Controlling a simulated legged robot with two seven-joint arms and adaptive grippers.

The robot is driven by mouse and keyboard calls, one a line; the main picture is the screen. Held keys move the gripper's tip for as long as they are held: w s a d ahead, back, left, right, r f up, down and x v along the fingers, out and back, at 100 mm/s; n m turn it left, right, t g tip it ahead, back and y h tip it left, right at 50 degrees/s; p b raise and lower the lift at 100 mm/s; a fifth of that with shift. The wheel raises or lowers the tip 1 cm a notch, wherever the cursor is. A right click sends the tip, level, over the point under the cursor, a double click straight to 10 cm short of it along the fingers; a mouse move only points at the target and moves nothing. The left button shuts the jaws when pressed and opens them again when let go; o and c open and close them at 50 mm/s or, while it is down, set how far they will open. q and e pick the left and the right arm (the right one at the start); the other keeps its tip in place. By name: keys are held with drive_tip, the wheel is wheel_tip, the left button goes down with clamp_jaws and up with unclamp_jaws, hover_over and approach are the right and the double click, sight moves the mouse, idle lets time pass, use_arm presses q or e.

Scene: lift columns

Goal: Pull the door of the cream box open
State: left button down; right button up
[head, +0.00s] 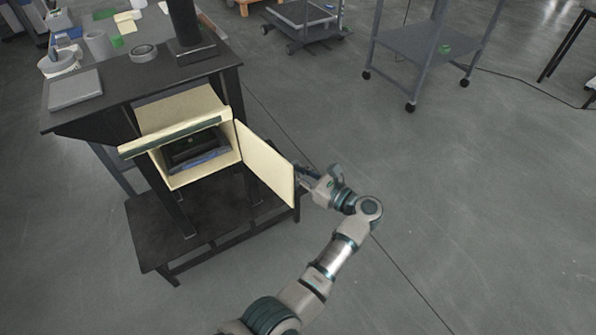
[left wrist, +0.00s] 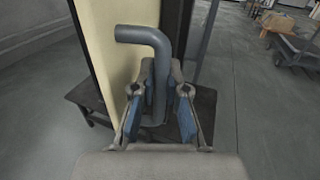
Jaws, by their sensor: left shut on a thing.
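The cream box (head: 182,108) sits under the black table top, and its front is open. Its door (head: 265,167) is swung out to the right, hinged at the box's right side. A dark object with a blue front edge (head: 198,162) lies inside. My left gripper (head: 306,174) is at the outer face of the door, near its free edge. In the left wrist view, my left gripper (left wrist: 161,78) is shut on the grey bent door handle (left wrist: 143,35), with a finger on each side of the bar. The cream door panel stands just behind the handle. My right gripper is not in view.
The black table (head: 115,110) carries tape rolls (head: 143,53), a grey flat box (head: 75,88) and a dark post (head: 187,30). Its low shelf (head: 160,245) sticks out below the box. A wheeled grey cart (head: 425,45) stands at the back.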

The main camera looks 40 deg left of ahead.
use_arm(q)
drive_tip(key=c, duration=1.4)
unclamp_jaws()
drive_tip(key=shift+f, duration=0.1)
drive_tip(key=shift+c, duration=0.2)
drive_tip(key=shift+d, duration=0.15)
drive_tip(key=d, duration=0.7)
drive_tip(key=shift+w+d, duration=0.2)
drive_tip(key=shift+w, duration=0.25)
drive_tip(key=shift+f, duration=0.1)
